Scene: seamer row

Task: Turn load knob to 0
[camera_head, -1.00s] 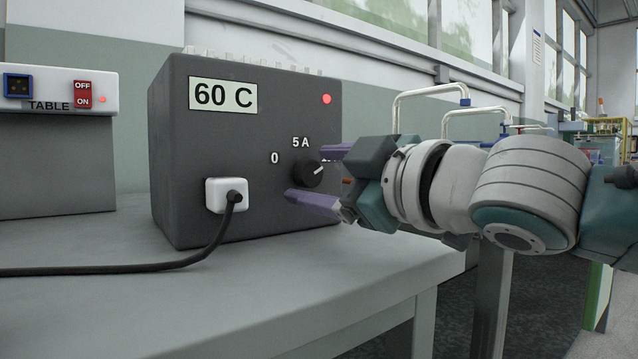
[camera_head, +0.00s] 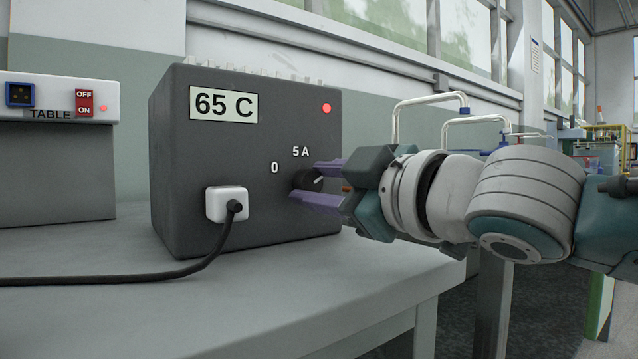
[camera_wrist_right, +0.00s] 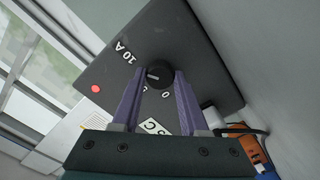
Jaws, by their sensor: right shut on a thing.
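The load knob (camera_head: 303,181) is a small round black knob on the front of a dark grey box (camera_head: 255,140). A "0" is printed to its upper left and "5 A" above it. My right gripper (camera_head: 308,184) has its two purple fingers closed around the knob, one above and one below. The fingers partly hide it. The knob's white mark points away from the "0", to the right in the head view. In the right wrist view the knob (camera_wrist_right: 158,73) sits between the fingertips, and "10 A" shows beside it. My left gripper is not in view.
The box display (camera_head: 223,105) reads 65 C, and a red lamp (camera_head: 327,109) is lit. A white plug (camera_head: 226,204) with a black cable sits left of the knob. A TABLE switch unit (camera_head: 60,95) stands at left. The grey tabletop (camera_head: 250,300) in front is clear.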

